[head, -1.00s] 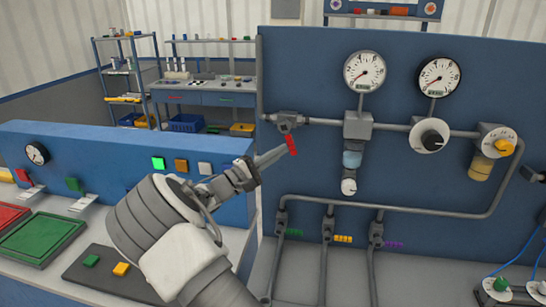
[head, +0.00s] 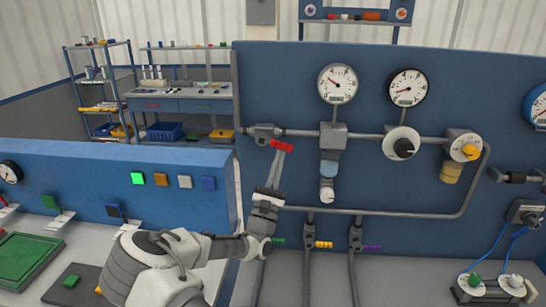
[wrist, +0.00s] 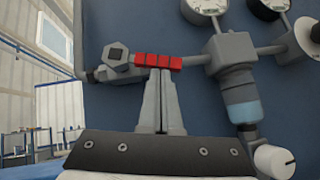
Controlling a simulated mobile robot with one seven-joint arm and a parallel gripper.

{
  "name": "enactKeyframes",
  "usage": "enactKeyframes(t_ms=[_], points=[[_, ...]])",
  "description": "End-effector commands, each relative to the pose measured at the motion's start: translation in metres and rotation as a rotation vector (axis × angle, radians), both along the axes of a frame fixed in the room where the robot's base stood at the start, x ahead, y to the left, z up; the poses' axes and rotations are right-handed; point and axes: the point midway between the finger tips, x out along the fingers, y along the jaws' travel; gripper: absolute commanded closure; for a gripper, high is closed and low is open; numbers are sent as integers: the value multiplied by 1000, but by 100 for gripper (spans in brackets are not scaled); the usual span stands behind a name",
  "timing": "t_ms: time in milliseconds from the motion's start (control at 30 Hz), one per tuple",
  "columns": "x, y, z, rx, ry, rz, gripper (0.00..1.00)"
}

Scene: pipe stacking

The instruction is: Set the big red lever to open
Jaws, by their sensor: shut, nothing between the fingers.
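The big red lever (head: 282,146) sits on the valve (head: 265,133) at the left end of the upper pipe on the blue panel. It now lies nearly along the pipe, tilted slightly down to the right. In the wrist view the red lever (wrist: 158,61) runs almost level, right of the valve's hex end (wrist: 115,54). My gripper (head: 279,155) is shut and empty, pointing up from below. Its fingertips (wrist: 160,72) are right at the lever's lower edge, close to or touching it; exact contact is hard to tell.
Two round gauges (head: 338,83) (head: 407,87) stand above the pipe. A blue-and-white fitting (head: 328,170) hangs to the right of my fingers. Small green, yellow and purple levers (head: 372,248) sit on lower pipes. A blue console (head: 90,180) stands at left.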

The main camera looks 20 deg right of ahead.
Motion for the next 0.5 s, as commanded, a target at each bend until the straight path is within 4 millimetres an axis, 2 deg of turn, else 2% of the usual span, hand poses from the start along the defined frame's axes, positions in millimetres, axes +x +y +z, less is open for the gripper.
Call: enactKeyframes(t_ms=[33,200,500], points=[[-1,-4,7,-39,16,-4,100],[-3,-7,12,-139,57,-2,100],[-4,-11,15,-138,57,-1,100]])
